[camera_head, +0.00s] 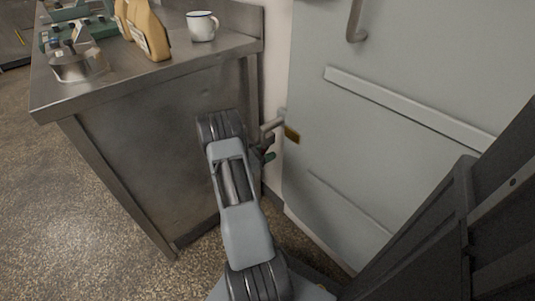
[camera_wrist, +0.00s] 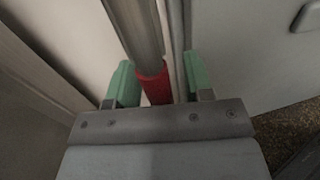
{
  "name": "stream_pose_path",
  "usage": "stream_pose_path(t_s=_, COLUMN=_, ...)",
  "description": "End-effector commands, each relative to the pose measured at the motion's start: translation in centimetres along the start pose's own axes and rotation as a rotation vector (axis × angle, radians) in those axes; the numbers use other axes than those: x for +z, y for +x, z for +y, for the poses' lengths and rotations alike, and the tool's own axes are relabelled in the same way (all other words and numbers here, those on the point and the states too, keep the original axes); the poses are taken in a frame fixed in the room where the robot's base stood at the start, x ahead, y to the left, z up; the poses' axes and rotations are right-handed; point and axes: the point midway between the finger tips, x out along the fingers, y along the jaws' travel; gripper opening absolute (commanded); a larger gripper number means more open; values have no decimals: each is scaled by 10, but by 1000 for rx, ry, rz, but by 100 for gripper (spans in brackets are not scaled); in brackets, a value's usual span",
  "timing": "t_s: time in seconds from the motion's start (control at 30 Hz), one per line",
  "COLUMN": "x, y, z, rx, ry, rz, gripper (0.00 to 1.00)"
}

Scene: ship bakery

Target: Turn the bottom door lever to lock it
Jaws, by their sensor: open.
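In the wrist view a metal lever (camera_wrist: 138,30) with a red end (camera_wrist: 154,84) runs down from the top between my two green fingertips. My gripper (camera_wrist: 161,86) is open, with one finger on each side of the red end. Whether either finger touches it is not clear. In the head view the grey door (camera_head: 400,115) is at the right. A metal lever part (camera_head: 273,123) shows at the door's left edge near a brass-coloured plate (camera_head: 291,134). My gripper (camera_head: 268,157) is just below it, largely hidden behind my arm.
A steel counter (camera_head: 130,78) stands close to the left of my arm. It bears a white mug (camera_head: 202,26), tan bags (camera_head: 148,30) and a metal device (camera_head: 78,62). A grey handle (camera_head: 354,22) is higher on the door. Speckled floor at the left is open.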

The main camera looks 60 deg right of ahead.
Motion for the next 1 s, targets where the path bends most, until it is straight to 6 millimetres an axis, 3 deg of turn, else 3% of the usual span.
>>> stream_pose_path(t_s=0.3, x=0, y=2, z=0, rx=0, ry=0, rz=0, gripper=47)
stream_pose_path(t_s=0.8, x=0, y=2, z=0, rx=0, ry=0, rz=0, gripper=0)
stream_pose_path(t_s=1.0, x=0, y=2, z=0, rx=0, ry=0, rz=0, gripper=0)
